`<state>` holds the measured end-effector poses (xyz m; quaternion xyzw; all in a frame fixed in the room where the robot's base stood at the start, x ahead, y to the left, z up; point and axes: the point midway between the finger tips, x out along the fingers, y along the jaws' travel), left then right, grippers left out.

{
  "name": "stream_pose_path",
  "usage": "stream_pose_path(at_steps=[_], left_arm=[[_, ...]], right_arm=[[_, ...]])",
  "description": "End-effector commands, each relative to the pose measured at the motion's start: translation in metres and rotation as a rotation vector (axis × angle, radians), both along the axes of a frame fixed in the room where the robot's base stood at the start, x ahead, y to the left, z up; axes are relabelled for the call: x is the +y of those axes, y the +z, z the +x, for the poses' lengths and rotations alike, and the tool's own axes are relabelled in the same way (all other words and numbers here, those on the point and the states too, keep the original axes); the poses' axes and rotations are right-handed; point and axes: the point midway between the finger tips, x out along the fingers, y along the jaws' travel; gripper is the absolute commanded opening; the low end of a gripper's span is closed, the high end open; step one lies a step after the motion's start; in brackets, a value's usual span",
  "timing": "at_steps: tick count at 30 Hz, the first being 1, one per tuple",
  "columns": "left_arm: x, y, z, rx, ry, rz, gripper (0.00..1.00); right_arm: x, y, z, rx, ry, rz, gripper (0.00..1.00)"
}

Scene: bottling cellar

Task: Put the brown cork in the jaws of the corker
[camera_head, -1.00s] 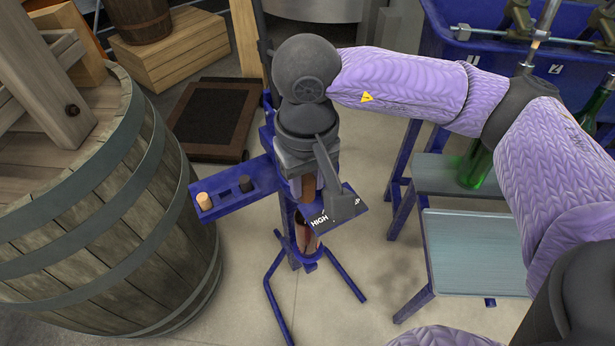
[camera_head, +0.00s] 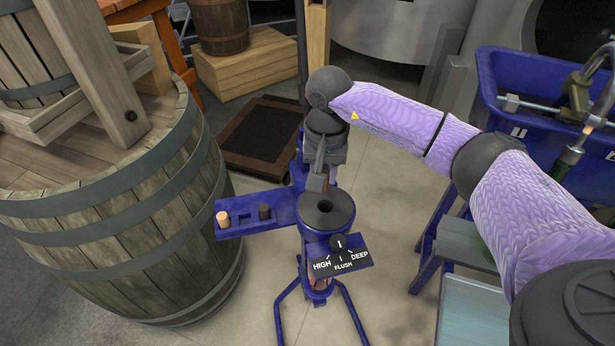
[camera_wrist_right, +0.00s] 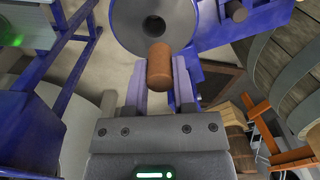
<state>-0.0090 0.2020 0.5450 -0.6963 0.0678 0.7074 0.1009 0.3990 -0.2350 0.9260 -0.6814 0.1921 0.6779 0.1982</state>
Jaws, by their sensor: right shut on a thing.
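The brown cork (camera_wrist_right: 159,58) is held between the fingertips of my right gripper (camera_wrist_right: 160,74) in the right wrist view. My right gripper also shows in the head view (camera_head: 318,180), at the far side of the corker's dark round jaws (camera_head: 341,207). The jaws (camera_wrist_right: 130,18) have a hole in the middle. In the right wrist view the cork overlaps the jaws' rim, beside the hole; I cannot tell whether it touches. The cork is mostly hidden in the head view. My left gripper is not in view.
The corker's blue side tray (camera_head: 285,203) holds a light cork (camera_head: 222,219) and a black cork (camera_head: 264,211), with an empty slot between. A HIGH/FLUSH/DEEP plate (camera_head: 342,262) sits in front of the jaws. A barrel (camera_head: 120,215) stands left, a blue tub (camera_head: 530,130) right.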

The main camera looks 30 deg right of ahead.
Motion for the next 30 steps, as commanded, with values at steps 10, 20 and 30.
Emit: stream_pose_path(at_steps=[10, 20, 30], left_arm=[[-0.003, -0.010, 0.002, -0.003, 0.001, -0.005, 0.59], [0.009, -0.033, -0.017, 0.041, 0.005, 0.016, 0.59], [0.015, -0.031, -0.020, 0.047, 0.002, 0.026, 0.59]], right_arm=[[-0.011, -0.022, 0.001, 0.010, -0.045, -0.007, 0.00], [-0.011, -0.060, 0.001, 0.010, -0.043, -0.007, 0.00], [-0.011, -0.058, 0.001, 0.007, -0.043, -0.007, 0.00]])
